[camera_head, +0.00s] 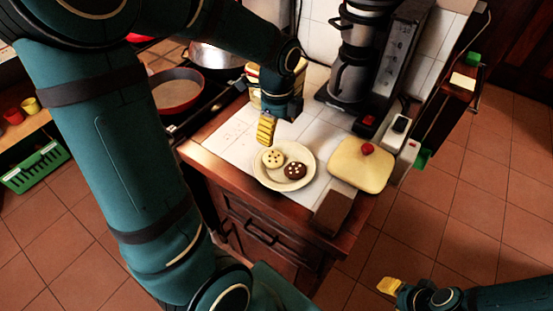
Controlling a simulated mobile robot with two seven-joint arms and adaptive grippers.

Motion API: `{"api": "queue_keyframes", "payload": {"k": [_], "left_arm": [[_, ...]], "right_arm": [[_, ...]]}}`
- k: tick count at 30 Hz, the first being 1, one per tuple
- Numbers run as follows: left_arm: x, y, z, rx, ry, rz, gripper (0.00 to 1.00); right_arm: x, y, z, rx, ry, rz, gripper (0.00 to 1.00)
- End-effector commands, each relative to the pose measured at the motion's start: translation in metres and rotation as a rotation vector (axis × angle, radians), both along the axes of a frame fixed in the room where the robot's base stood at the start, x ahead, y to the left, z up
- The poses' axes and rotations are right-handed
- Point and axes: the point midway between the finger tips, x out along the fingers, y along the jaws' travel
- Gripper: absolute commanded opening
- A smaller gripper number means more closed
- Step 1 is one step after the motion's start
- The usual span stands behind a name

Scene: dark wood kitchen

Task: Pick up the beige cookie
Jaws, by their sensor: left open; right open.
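The beige cookie (273,158) lies on a cream plate (285,184) on the white tiled counter, with dark dots on its top. A dark brown cookie (295,170) with light dots lies beside it on the same plate, to the right. My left gripper (266,138), with yellow fingers, hangs just above and behind the beige cookie, pointing down. It is open and holds nothing that I can see. My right gripper (387,286) is open and empty, low at the right, over the floor and away from the counter.
A pale yellow board (361,165) with a red knob-like item lies right of the plate. A brown block (332,211) stands at the counter's front corner. A coffee machine (350,75) stands behind. A red pan (177,91) sits on the stove at left.

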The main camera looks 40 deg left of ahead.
Motion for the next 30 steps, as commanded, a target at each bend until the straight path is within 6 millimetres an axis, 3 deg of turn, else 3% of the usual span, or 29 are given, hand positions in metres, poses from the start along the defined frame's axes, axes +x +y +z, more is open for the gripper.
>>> {"api": "queue_keyframes", "payload": {"k": [3, 9, 16, 24, 30], "left_arm": [[-0.001, 0.0, -0.028, -0.001, 0.006, -0.001, 0.72], [-0.001, 0.0, -0.058, 0.0, 0.004, -0.001, 0.72], [-0.001, 0.0, -0.072, -0.001, 0.002, 0.0, 0.72], [-0.002, 0.0, -0.11, -0.001, 0.004, 0.0, 0.72], [-0.002, 0.0, -0.118, -0.001, 0.001, 0.0, 0.72]], "right_arm": [[0.001, 0.0, -0.009, 0.0, -0.002, 0.0, 0.47], [0.003, 0.0, -0.017, -0.001, -0.007, -0.002, 0.47], [0.004, 0.0, -0.021, -0.001, -0.009, -0.001, 0.47], [0.007, -0.001, -0.035, -0.003, -0.015, -0.004, 0.47], [0.007, -0.001, -0.037, -0.004, -0.018, -0.004, 0.47]]}}
